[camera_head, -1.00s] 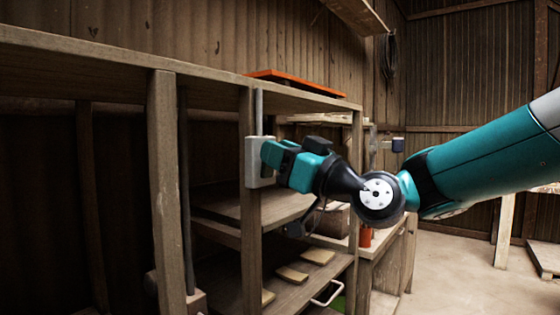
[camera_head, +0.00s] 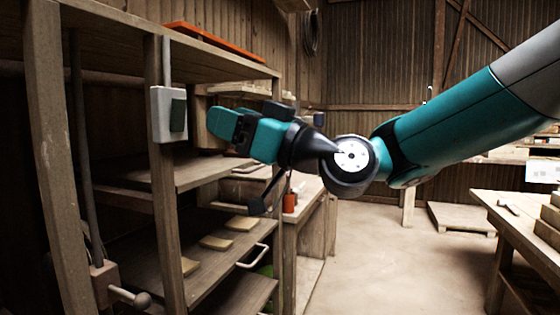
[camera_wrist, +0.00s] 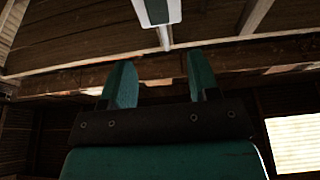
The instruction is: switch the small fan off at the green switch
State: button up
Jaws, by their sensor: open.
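The green switch (camera_head: 178,115) is a dark green rocker on a pale box fixed to a wooden post, left of centre in the head view. In the wrist view the green switch (camera_wrist: 160,10) shows at the top edge, partly cut off, beyond the fingertips. My gripper (camera_head: 212,123) is to the right of the switch, apart from it, with its fingers pointing left. My gripper also shows in the wrist view (camera_wrist: 155,75), its two fingers spread with nothing between them. The small fan is not seen in either view.
A wooden shelf rack (camera_head: 165,225) with posts and boards stands at the left, several small wooden pieces on a lower board. An orange tray (camera_head: 215,40) lies on top. A lever with a round knob (camera_head: 140,299) sticks out low left.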

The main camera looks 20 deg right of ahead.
jog(key=b+v, duration=0.3)
jog(key=v, duration=0.5)
jog(key=shift+s+d, duration=0.25)
jog(key=shift+f, duration=0.15)
jog(key=s+a+f+g+h, duration=0.1)
jog(key=s+f+g+h, duration=0.25)
jog(key=f, duration=0.35)
jog(key=s+a+f+m+g+h, duration=0.1)
jog(key=s+a+f+g+h, duration=0.2)
jog(key=f, duration=0.4)
jog(key=s+f+g+h, duration=0.2)
jog(key=s+f+g, duration=0.25)
jog(key=f, duration=0.25)
jog(key=s+d+f+m+g+h, duration=0.2)
jog(key=s+d+f+g+h, duration=0.1)
jog(key=s+d+f+h, duration=0.3)
notch_tip(320, 180, up, 14)
jog(key=y+p, duration=0.1)
jog(key=p, duration=1.2)
jog(key=shift+s+t+p, duration=0.3)
jog(key=shift+a+f+y, duration=0.1)
jog(key=shift+a+y, duration=0.05)
jog(key=shift+y, duration=0.1)
